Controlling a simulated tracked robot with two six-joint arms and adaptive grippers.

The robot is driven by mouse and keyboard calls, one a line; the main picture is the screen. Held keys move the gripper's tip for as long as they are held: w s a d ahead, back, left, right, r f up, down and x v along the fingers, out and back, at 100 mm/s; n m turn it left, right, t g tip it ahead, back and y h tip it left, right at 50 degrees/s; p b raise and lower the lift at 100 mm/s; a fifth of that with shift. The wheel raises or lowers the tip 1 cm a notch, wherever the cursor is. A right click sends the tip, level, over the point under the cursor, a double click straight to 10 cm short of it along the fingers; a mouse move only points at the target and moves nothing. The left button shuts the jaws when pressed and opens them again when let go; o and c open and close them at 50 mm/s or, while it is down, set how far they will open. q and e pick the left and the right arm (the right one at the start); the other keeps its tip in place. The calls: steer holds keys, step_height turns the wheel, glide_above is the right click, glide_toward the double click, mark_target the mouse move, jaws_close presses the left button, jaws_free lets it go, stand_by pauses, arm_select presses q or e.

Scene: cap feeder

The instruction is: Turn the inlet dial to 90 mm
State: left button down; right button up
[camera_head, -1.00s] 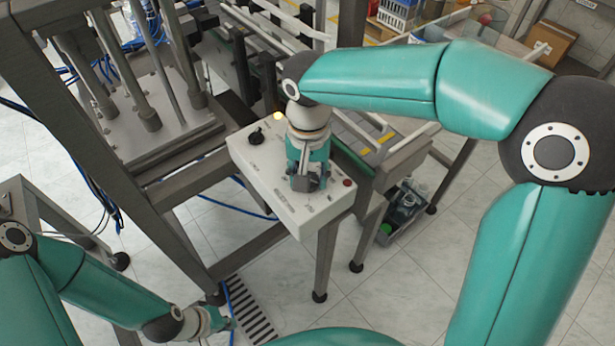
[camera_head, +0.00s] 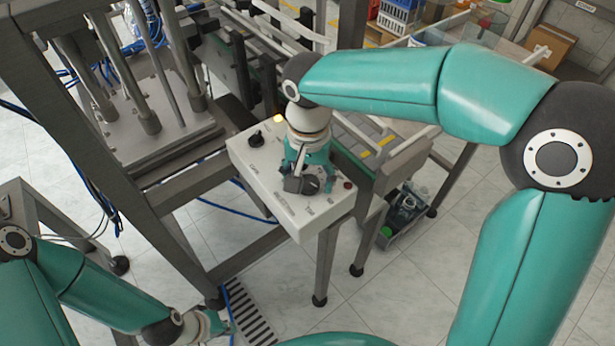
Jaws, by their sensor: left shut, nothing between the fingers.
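The white control panel (camera_head: 262,178) stands in the middle of the view. My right gripper (camera_head: 308,184) points down at its front right part, with its dark fingers at a round dark dial (camera_head: 313,184). The fingers and gripper body cover part of this dial, and I cannot tell whether they grip it or only stand around it. The dial's scale and setting are too small to read. A second black knob (camera_head: 256,139) sits at the panel's far left, clear of the gripper. My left gripper (camera_head: 219,323) is shut and empty, low over the floor at the bottom left.
A lit yellow lamp (camera_head: 279,119) and a red button (camera_head: 348,185) are on the panel. A press frame (camera_head: 150,190) stands to the left and a conveyor (camera_head: 385,152) behind on the right. A grey crate (camera_head: 407,217) is below. The floor at front right is free.

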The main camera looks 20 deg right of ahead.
mark_target(308, 182)
step_height(308, 182, up, 12)
stand_by(0.8)
stand_by(0.3)
